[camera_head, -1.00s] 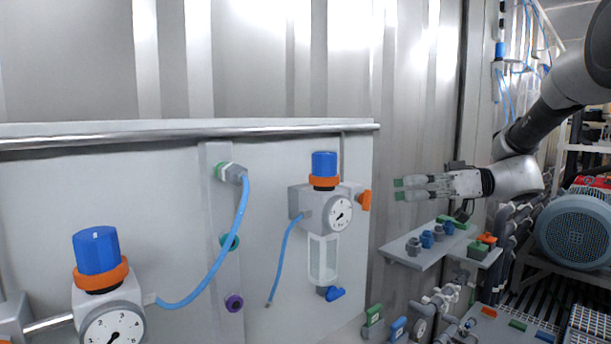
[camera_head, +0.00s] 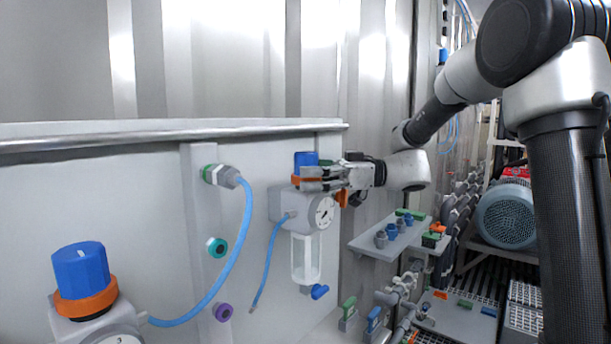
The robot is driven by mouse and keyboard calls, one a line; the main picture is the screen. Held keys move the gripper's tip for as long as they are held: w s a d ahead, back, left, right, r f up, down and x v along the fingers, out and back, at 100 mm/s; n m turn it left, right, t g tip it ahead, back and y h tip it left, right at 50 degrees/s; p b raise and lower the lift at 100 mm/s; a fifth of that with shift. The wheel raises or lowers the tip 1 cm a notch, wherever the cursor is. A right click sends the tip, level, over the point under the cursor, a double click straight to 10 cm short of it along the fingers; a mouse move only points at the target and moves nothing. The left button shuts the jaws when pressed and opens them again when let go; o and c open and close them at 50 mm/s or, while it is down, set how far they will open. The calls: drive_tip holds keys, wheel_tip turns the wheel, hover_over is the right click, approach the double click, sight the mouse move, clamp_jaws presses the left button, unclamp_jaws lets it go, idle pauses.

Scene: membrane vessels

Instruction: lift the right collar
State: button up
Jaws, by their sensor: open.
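The right regulator (camera_head: 293,205) is mounted on the light panel, with a blue knob (camera_head: 306,160) on top and a round gauge (camera_head: 322,212). Its orange collar (camera_head: 296,181) sits under the blue knob and is mostly hidden behind my fingers. My gripper (camera_head: 304,179) reaches in from the right with its fingers pointing left. It is open, and its fingertips overlap the collar in the picture. I cannot tell whether the fingers touch the collar or only stand in front of it.
A second regulator with a blue knob (camera_head: 82,268) and orange collar (camera_head: 87,304) stands at lower left. A blue hose (camera_head: 237,250) hangs between the regulators. A small shelf (camera_head: 372,247) with fittings is at right. A metal rail (camera_head: 200,134) runs along the panel's top.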

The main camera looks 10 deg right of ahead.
drive_tip(key=shift+a, duration=0.1)
drive_tip(key=c, duration=1.4)
drive_tip(key=shift+r, duration=0.8)
drive_tip(key=shift+c, duration=0.4)
drive_tip(key=o, duration=1.5)
drive_tip(key=d, duration=1.2)
